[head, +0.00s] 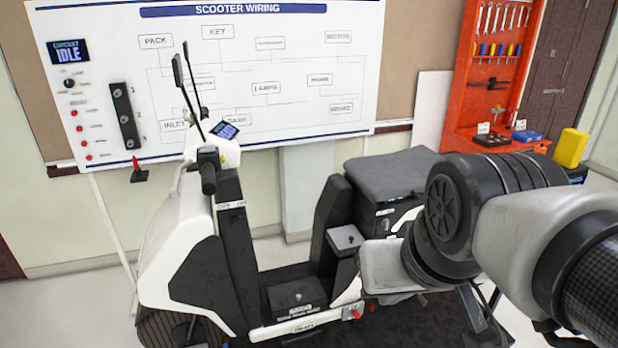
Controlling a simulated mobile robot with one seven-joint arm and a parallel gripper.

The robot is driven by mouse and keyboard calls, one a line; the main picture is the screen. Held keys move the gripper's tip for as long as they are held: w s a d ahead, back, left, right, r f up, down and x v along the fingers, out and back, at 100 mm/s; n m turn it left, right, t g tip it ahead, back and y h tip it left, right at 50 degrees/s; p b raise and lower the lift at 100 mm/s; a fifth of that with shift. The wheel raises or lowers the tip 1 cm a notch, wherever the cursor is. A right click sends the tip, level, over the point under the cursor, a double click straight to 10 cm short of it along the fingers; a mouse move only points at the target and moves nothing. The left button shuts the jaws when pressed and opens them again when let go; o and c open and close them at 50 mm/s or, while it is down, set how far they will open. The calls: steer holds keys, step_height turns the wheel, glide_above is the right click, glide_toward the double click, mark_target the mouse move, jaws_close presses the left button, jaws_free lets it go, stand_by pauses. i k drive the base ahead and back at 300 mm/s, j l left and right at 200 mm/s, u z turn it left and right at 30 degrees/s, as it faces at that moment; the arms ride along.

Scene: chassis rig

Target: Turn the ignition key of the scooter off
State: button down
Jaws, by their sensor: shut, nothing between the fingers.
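The white and black scooter (185,250) stands in the middle, its handlebar (208,170) at the left and its grey seat (392,170) at the right. A small lit dash display (225,130) sits at the top of the steering column. A small grey box (346,240) with a dark spot on top is fixed by the seat's front. I cannot make out the ignition key or which way it points. My arm comes in from the right, in front of the scooter's rear. My gripper cannot be made out in this view.
A "SCOOTER WIRING" board (270,70) hangs behind; its small screen (68,51) reads "CIRCUIT IDLE". An orange tool rack (462,85) stands at the back right with a yellow container (570,148). The floor at the left front is clear.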

mark_target(234, 218)
steer(key=j+u, duration=0.15)
steer(key=j, duration=0.4)
steer(key=i+j+u, duration=0.1)
steer(key=j, duration=0.5)
steer(key=i+j+u, duration=0.15)
steer(key=j, duration=0.4)
